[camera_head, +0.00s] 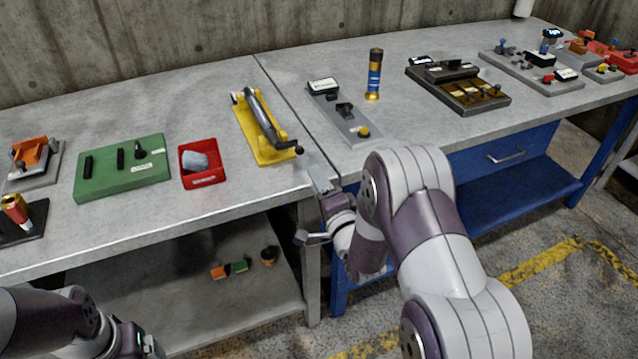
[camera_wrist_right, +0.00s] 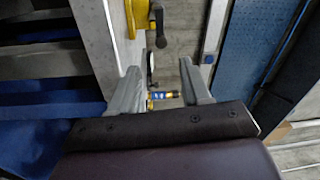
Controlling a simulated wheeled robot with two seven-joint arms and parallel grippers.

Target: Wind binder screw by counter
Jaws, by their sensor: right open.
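The yellow-based device (camera_head: 262,150) stands near the front edge of the left table. It carries a grey screw cylinder (camera_head: 262,118) and a black crank with a round knob (camera_head: 298,149). The crank also shows at the top of the right wrist view (camera_wrist_right: 160,40). A grey plate (camera_head: 352,122) to its right has a small display (camera_head: 323,85), possibly the counter; its reading is too small to tell. My right gripper (camera_head: 318,208) is open and empty at the table's front edge, below and apart from the crank. My left gripper's fingers are out of view; its arm shows at bottom left.
A red bin (camera_head: 213,178) with a grey-blue lump and a green board (camera_head: 105,182) stand left of the device. A lower shelf (camera_head: 190,310) holds small parts. Bare tabletop lies around the device.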

